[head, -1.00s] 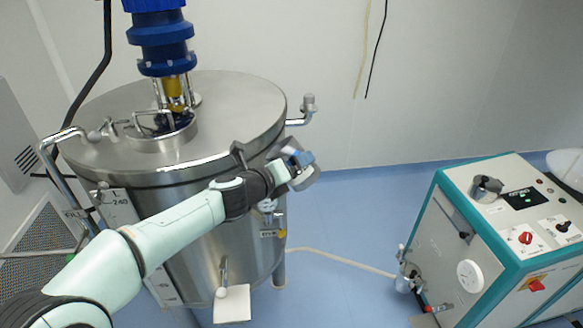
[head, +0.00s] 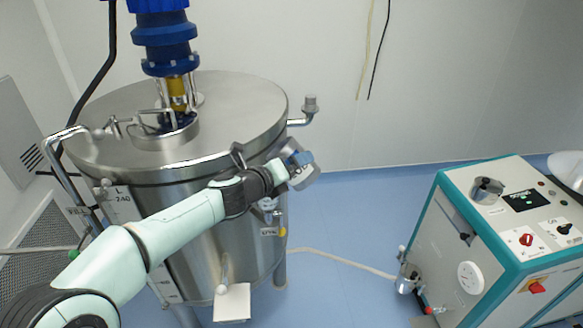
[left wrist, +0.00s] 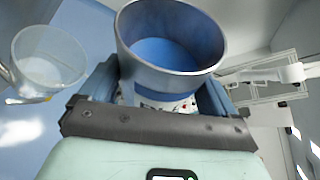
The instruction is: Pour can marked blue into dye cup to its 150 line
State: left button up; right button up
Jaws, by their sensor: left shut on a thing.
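My left gripper (head: 300,168) is at the end of my outstretched left arm, beside the right side of the steel vessel in the head view. In the left wrist view, the gripper (left wrist: 160,98) is shut on a round grey metal can (left wrist: 126,58), its open mouth facing the camera. The inside of the can looks blue. Its marking cannot be read. A clear cup (left wrist: 50,62) shows to the left of the can, apart from it. Its lines cannot be made out. My right gripper is out of view.
The large steel vessel (head: 215,225) with a blue mixer drive (head: 165,40) fills the left. A teal-edged machine (head: 470,245) stands at the right, with a metal pot (head: 487,190) on top. A hose (head: 335,260) crosses the blue floor between them.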

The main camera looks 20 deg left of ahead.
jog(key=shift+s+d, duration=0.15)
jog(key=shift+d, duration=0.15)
pick_arm(q)
jog(key=shift+d, duration=0.1)
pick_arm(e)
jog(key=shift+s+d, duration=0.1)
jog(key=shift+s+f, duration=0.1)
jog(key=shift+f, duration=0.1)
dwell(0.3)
pick_arm(q)
jog(key=shift+f+n+t+h+b, duration=0.3)
jog(key=shift+n+h+b, duration=0.15)
jog(key=shift+b, duration=0.4)
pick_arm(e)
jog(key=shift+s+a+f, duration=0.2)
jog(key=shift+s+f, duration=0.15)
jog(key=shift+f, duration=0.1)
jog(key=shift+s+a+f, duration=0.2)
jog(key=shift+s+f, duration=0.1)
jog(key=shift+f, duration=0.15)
